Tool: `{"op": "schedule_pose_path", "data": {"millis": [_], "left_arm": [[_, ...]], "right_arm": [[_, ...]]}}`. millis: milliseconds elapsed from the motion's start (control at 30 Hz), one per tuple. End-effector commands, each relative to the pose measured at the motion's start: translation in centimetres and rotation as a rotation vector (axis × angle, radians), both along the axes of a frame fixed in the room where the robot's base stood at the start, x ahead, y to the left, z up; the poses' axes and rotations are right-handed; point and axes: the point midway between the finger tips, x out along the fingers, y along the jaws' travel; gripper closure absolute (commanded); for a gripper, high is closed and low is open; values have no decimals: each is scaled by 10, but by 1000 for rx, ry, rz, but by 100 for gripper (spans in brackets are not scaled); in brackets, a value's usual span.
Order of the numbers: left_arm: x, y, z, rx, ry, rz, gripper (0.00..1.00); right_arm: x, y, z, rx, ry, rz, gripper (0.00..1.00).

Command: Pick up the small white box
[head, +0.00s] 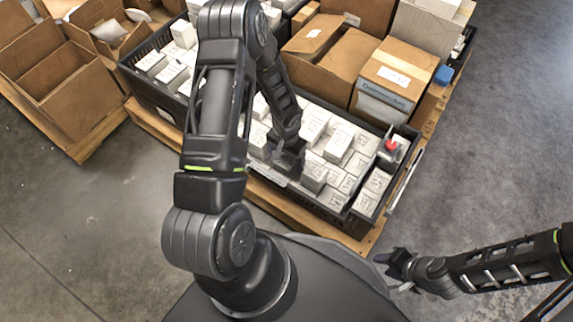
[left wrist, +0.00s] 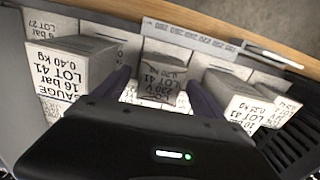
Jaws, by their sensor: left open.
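Several small white boxes with black print stand in a black crate (head: 340,222) on a pallet. My left gripper (head: 288,160) reaches down into the crate's front part, among the boxes. In the left wrist view my left gripper (left wrist: 161,88) is open, its two dark fingers apart. A small white box (left wrist: 164,72) marked LOT 41 shows between and just beyond the fingers; I cannot tell whether they touch it. In the head view my arm hides part of the boxes there. My right gripper (head: 396,264) is low at the right, outside the crate, apart from the boxes; its jaw opening is unclear.
A larger white box (left wrist: 78,65) stands close left of the fingers, and another white box (left wrist: 240,95) stands to their right. Brown cartons (head: 390,80) stand behind the crate. A red-topped item (head: 391,147) is at its right end. Floor at right is clear.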

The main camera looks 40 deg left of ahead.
Motion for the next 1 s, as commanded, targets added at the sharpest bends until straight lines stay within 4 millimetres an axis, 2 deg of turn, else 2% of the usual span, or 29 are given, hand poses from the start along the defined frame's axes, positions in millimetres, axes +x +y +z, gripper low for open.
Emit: {"op": "schedule_pose_path", "data": {"millis": [33,167,767,1000], "left_arm": [[0,0,-11,0,2,1,20],[0,0,-19,0,1,1,20],[0,0,-18,0,0,1,20],[0,0,-18,0,0,1,40]], "right_arm": [[1,0,-7,0,-2,-1,64],[1,0,-9,-1,-4,-1,64],[1,0,-8,-1,-4,-1,64],[1,0,-8,-1,-4,-1,64]]}}
